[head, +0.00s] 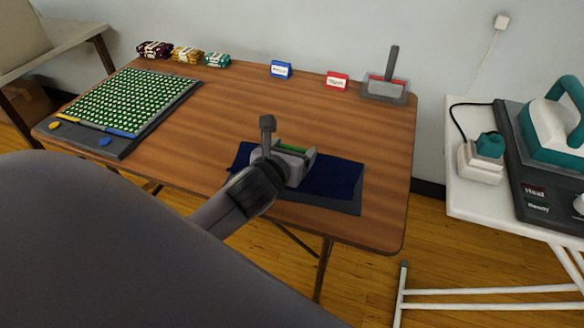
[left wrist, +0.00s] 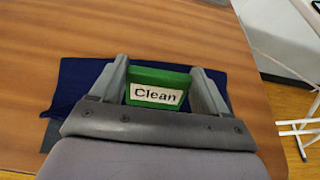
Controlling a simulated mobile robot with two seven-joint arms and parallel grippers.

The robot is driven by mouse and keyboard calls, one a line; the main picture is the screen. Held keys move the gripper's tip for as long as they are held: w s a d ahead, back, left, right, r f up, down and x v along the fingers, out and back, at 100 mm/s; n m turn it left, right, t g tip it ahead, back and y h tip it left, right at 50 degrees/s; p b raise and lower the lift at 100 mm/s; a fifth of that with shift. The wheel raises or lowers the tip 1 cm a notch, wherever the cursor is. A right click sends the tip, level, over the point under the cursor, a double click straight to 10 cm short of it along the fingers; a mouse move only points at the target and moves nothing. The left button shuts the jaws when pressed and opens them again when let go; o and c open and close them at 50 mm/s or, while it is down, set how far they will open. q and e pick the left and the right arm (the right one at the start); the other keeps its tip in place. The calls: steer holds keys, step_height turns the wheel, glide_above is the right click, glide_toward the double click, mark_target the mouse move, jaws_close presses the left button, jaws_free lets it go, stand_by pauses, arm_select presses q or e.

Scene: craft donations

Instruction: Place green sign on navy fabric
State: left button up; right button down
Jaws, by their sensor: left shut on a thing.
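The green sign (left wrist: 158,87) with a white "Clean" label sits between the fingers of my left gripper (left wrist: 160,90) in the left wrist view. The gripper is shut on it. In the head view my left gripper (head: 294,152) is over the navy fabric (head: 335,178), and only a green strip of the sign (head: 292,148) shows. The navy fabric lies on a dark grey mat (head: 340,206) near the table's front edge; it also shows in the left wrist view (left wrist: 72,88). Whether the sign touches the fabric is hidden. My right gripper is out of view.
A blue sign (head: 281,69) and a red sign (head: 337,80) stand at the table's back edge. A grey tray (head: 386,90) with an upright handle is at the back right. The table's middle is clear.

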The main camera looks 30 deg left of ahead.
arm_select(q)
step_height(320, 180, down, 4)
steer(key=shift+b, duration=0.6)
steer(key=shift+f, duration=0.15)
steer(key=shift+s+f, duration=0.1)
steer(key=shift+f, duration=0.4)
steer(key=o, duration=1)
steer(key=shift+f, duration=0.15)
steer(key=shift+r, duration=0.6)
steer(key=p+v, duration=0.1)
steer(key=v, duration=1.1)
steer(key=shift+r+p, duration=0.1)
steer(key=shift+p, duration=0.25)
